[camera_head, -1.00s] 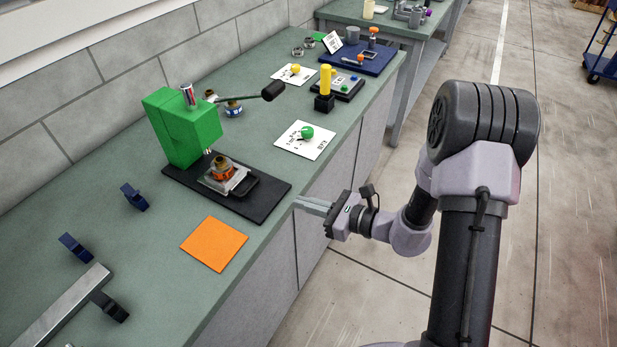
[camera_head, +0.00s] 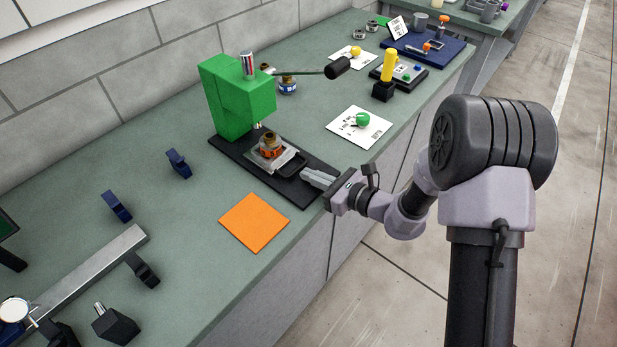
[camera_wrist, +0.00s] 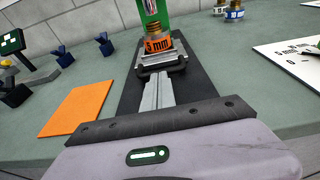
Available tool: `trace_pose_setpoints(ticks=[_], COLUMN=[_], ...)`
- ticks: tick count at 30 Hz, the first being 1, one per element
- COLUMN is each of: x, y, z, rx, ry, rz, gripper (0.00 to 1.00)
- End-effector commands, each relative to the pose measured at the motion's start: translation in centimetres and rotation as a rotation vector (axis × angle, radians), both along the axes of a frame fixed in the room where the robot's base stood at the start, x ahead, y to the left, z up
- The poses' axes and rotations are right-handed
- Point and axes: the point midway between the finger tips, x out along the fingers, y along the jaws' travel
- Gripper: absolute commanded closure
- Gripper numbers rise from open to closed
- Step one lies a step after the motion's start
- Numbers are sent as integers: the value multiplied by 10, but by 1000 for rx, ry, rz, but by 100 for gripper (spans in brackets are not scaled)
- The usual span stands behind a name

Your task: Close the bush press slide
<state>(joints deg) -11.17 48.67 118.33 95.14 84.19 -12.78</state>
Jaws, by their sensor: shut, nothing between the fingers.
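The bush press (camera_head: 238,100) is a green block on a black base plate (camera_head: 232,150), with a long black-knobbed lever (camera_head: 337,68). Its slide (camera_head: 277,158) is a pale metal plate with a black loop handle (camera_head: 294,165), pulled out in front of the green body. An orange and brass bush (camera_head: 269,148) sits on the slide; in the wrist view (camera_wrist: 158,44) its label reads "3 mm". My gripper (camera_head: 306,176) is shut and empty, low over the front of the base plate. Its fingertips point at the handle (camera_wrist: 160,68), very close; I cannot tell whether they touch.
An orange square (camera_head: 254,222) lies left of my gripper. Blue clips (camera_head: 178,163) and a metal bar (camera_head: 90,272) are at left.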

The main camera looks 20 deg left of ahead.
Motion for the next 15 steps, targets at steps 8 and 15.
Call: trace_pose_setpoints(ticks=[8,15], x=[5,5], y=[11,12], z=[-2,-2], rx=[1,0], ry=[-1,0], rz=[-1,0], gripper=[100,100])
